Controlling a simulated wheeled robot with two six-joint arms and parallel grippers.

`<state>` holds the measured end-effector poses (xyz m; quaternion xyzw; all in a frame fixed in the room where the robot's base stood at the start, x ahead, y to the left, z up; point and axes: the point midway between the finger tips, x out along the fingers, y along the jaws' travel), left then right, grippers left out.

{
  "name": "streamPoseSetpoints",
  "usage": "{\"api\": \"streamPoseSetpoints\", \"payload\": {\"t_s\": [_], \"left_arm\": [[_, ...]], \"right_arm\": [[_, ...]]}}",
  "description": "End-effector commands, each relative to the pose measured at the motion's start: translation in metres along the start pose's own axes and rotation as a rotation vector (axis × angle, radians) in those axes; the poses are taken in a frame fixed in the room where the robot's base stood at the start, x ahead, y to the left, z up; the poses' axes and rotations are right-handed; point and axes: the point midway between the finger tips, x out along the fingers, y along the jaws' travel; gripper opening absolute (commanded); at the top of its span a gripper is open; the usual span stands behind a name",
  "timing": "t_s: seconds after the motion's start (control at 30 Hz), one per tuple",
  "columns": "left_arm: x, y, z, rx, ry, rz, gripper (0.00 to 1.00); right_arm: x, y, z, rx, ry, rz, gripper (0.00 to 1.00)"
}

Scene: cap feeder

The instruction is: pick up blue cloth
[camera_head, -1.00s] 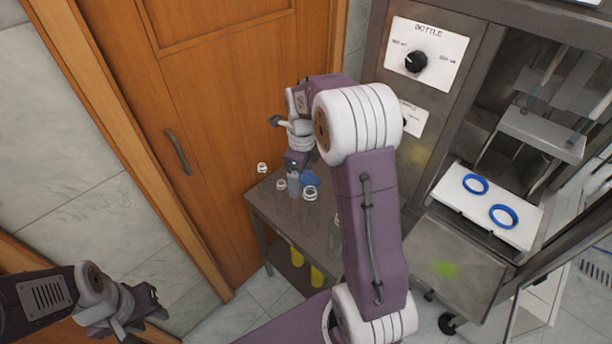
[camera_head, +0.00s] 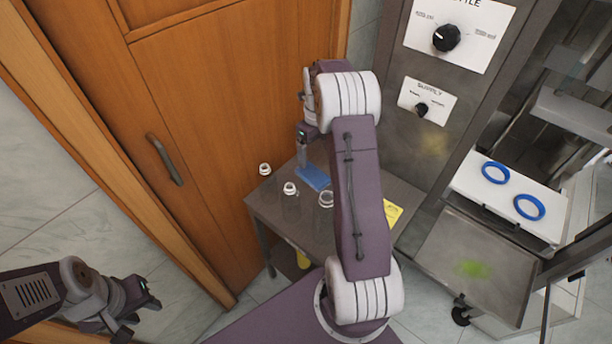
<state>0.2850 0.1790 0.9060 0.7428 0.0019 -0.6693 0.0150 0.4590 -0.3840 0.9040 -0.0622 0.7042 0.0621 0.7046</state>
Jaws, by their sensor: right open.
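The blue cloth (camera_head: 313,178) lies on the small grey table (camera_head: 268,208), behind the bottles and partly hidden by my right arm. My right gripper (camera_head: 303,160) points down just above the cloth's left end. Its fingertips are small and partly covered, and I cannot tell whether they touch the cloth. My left gripper (camera_head: 140,300) is at the lower left, away from the table; its jaw gap is not clear.
Clear bottles with white necks stand on the table, such as one at the front (camera_head: 290,190) and one at the left (camera_head: 265,170). A yellow item (camera_head: 392,213) lies at the right. A machine with a white shelf (camera_head: 463,185) and blue rings (camera_head: 529,207) stands right; a wooden door is behind.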

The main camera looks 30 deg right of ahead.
Motion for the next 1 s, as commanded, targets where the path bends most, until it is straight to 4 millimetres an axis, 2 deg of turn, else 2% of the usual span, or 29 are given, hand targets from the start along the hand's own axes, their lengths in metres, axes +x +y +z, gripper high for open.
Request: {"api": "streamPoseSetpoints", "payload": {"t_s": [0.03, 0.1, 0.27, 0.37, 0.53, 0.67, 0.9, 1.0], "left_arm": [[0.012, 0.000, 0.001, 0.000, 0.000, 0.000, 0.36], [0.016, 0.000, 0.002, 0.000, 0.000, 0.000, 0.36], [0.014, 0.000, 0.001, 0.000, 0.000, 0.000, 0.36], [0.015, 0.000, 0.001, 0.000, 0.000, 0.000, 0.36], [0.018, 0.000, 0.002, 0.000, 0.000, 0.000, 0.36], [0.018, 0.000, 0.002, 0.000, 0.000, 0.000, 0.36], [0.021, 0.000, 0.002, 0.000, 0.000, 0.000, 0.36], [0.021, 0.000, 0.002, 0.000, 0.000, 0.000, 0.36]], "right_arm": [[0.012, 0.000, 0.000, 0.000, 0.000, 0.000, 0.87], [0.016, 0.000, 0.000, 0.000, 0.000, 0.000, 0.87], [0.015, 0.000, 0.000, -0.001, 0.000, 0.000, 0.87], [0.022, 0.000, 0.000, -0.001, 0.001, 0.001, 0.87], [0.049, 0.000, 0.000, -0.001, 0.002, 0.001, 0.87], [0.055, 0.000, 0.000, -0.001, 0.001, 0.001, 0.87], [0.096, -0.002, 0.001, -0.001, 0.001, 0.001, 0.87], [0.104, -0.002, 0.001, -0.001, 0.000, 0.000, 0.87]]}}
